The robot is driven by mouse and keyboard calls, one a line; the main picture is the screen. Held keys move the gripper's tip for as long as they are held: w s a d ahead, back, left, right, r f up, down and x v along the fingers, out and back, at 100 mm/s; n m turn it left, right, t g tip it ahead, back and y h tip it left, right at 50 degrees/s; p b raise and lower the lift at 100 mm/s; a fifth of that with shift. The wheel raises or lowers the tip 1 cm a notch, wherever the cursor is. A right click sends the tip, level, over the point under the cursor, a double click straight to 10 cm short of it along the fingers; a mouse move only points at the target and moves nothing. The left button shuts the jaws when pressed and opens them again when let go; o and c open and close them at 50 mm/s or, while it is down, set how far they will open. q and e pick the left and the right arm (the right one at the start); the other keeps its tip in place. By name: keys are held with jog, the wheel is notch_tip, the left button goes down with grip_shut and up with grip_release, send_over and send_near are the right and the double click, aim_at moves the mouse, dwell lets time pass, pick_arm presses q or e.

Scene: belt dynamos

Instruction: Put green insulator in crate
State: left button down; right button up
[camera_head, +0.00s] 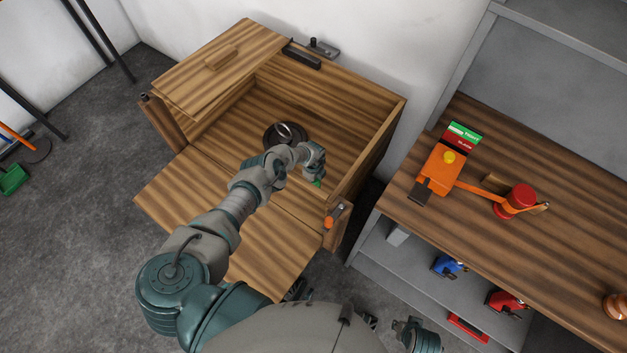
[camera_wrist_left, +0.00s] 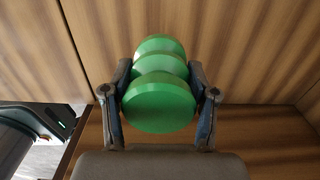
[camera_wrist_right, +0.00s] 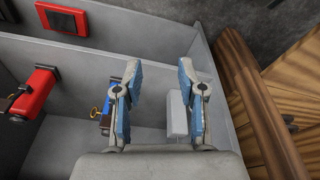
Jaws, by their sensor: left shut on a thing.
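The green insulator (camera_wrist_left: 160,90), a stack of rounded green discs, is held between the fingers of my left gripper (camera_wrist_left: 160,105) in the left wrist view. In the head view only a small green bit of the insulator (camera_head: 317,183) shows below my left gripper (camera_head: 315,176). It is over the open wooden crate (camera_head: 388,130), near its right front part. Whether it touches the crate floor cannot be told. My right gripper (camera_wrist_right: 160,95) is open and empty in the right wrist view, facing a grey shelf.
A dark round object with a metal ring (camera_head: 284,134) is in the crate. An orange-handled latch (camera_head: 331,220) is at its front right corner. To the right, a wooden-topped workbench (camera_head: 560,235) carries an orange dynamo (camera_head: 440,170); blue (camera_head: 447,266) and red (camera_head: 506,302) parts sit on the shelf below.

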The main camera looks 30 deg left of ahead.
pick_arm(q)
jog(key=shift+d, duration=0.65)
jog(key=c, duration=0.5)
grip_release()
jog(key=shift+o, duration=0.9)
jog(key=shift+a, duration=0.5)
jog(key=shift+r, duration=0.25)
jog(key=r+p, duration=0.2)
jog(key=r, duration=0.1)
jog(key=r+p, duration=0.1)
jog(key=shift+d+r, duration=0.15)
jog(key=shift+d, duration=0.25)
jog(key=r+p, duration=0.2)
jog(key=r, duration=0.1)
jog(key=shift+a, duration=0.2)
notch_tip(320, 180, up, 5)
jog(key=p, duration=0.3)
jog(key=shift+d+r, duration=0.1)
jog(key=shift+r, duration=0.15)
pick_arm(e)
jog(key=s+d+f, duration=0.1)
jog(key=s+f, duration=0.3)
jog(key=f, duration=0.6)
jog(key=s+d+f, duration=0.1)
jog(key=s+f, duration=0.2)
jog(key=f, duration=0.6)
jog(key=shift+s+f+g, duration=0.35)
jog(key=shift+f+g, duration=0.05)
